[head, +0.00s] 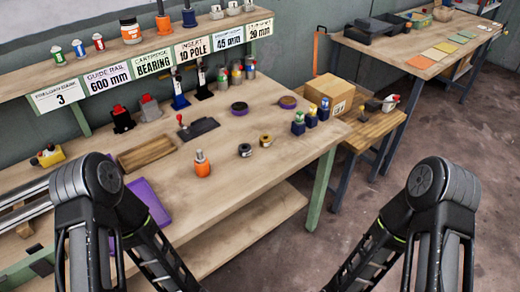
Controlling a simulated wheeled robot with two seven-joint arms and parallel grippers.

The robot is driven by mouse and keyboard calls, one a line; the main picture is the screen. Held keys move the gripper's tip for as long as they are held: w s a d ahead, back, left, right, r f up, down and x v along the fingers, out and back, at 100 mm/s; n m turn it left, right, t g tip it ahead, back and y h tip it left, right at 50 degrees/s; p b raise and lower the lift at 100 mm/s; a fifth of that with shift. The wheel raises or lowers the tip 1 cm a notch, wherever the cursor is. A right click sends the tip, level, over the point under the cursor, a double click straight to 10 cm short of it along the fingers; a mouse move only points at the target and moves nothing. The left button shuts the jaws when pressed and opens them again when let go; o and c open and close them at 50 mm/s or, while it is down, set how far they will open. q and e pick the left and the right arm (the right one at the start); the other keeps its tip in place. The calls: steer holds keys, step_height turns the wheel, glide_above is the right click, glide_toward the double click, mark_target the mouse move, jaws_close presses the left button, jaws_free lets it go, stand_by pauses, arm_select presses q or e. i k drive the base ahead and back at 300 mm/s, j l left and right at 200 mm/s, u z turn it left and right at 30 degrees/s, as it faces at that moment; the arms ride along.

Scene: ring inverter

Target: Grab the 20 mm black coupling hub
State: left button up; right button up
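Two small dark ring-like parts lie on the workbench right of its middle: a black one (245,150) and one with a brass-coloured part (265,140). They are apart. No size marking shows on either, so I cannot tell if one is the 20 mm black coupling hub. A sign reading 20 mm (260,29) hangs at the right end of the shelf edge; its top line is too small to read surely. My two arms come in at the lower left and lower right, and their grippers are outside the picture.
An orange bottle (202,164) stands left of the rings. Two purple-edged discs (239,108) (287,102) lie behind them. Several blue-based parts (311,118) stand near the right edge. A wooden tray (146,153) lies left. A cardboard box (329,94) sits on a side table.

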mark_target(245, 148)
steer(key=i+l+u, duration=0.1)
steer(key=u, duration=0.55)
steer(key=i+l+u, duration=0.15)
steer(key=l+u, duration=0.2)
steer(key=l, duration=0.65)
steer(key=i+l+u, duration=0.1)
steer(key=l+u, duration=0.25)
steer(key=l, duration=1.05)
